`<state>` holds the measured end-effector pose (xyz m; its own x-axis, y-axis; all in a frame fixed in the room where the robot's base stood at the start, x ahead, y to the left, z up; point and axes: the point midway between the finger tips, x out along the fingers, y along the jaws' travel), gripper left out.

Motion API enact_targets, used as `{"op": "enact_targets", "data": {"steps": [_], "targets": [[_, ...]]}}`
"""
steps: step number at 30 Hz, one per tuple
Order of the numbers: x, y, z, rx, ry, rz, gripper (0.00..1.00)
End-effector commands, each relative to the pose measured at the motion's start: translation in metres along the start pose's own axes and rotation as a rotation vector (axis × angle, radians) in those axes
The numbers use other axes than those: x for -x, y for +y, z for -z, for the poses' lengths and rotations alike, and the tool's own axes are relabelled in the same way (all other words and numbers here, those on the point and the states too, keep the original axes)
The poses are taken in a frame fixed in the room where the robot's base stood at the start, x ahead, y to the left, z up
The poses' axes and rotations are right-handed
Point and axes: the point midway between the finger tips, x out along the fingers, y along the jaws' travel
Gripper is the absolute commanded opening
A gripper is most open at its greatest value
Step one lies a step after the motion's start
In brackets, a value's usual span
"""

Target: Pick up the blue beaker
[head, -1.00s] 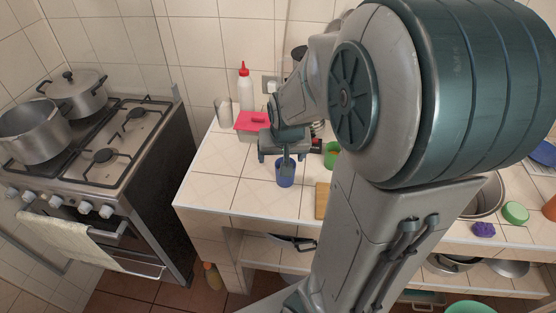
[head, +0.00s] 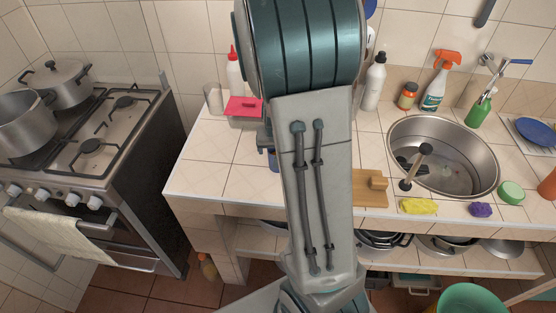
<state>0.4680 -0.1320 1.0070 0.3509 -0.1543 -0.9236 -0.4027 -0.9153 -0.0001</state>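The blue beaker (head: 272,158) is on the tiled counter in the head view. Only a narrow strip of its left side shows; the rest is hidden behind my arm. A small part of my gripper (head: 265,141) shows just above the beaker, at the left edge of my arm. Its fingertips are hidden, so I cannot tell how far apart they are or whether they touch the beaker.
A red-lidded box (head: 243,112), a clear glass (head: 213,98) and a white bottle (head: 235,74) stand behind and left of the beaker. A wooden board (head: 369,196) lies to the right, near the sink (head: 470,180). The counter's left front is clear.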

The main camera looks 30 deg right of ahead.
Motion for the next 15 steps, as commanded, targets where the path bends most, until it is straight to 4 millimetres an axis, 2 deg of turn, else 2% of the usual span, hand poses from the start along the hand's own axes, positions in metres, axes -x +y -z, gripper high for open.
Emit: {"op": "enact_targets", "data": {"steps": [9,15], "targets": [[-0.039,0.001,0.001,-0.003,-0.003,-0.002,0.79],[-0.048,0.0,0.002,-0.001,0.0,0.0,0.79]]}}
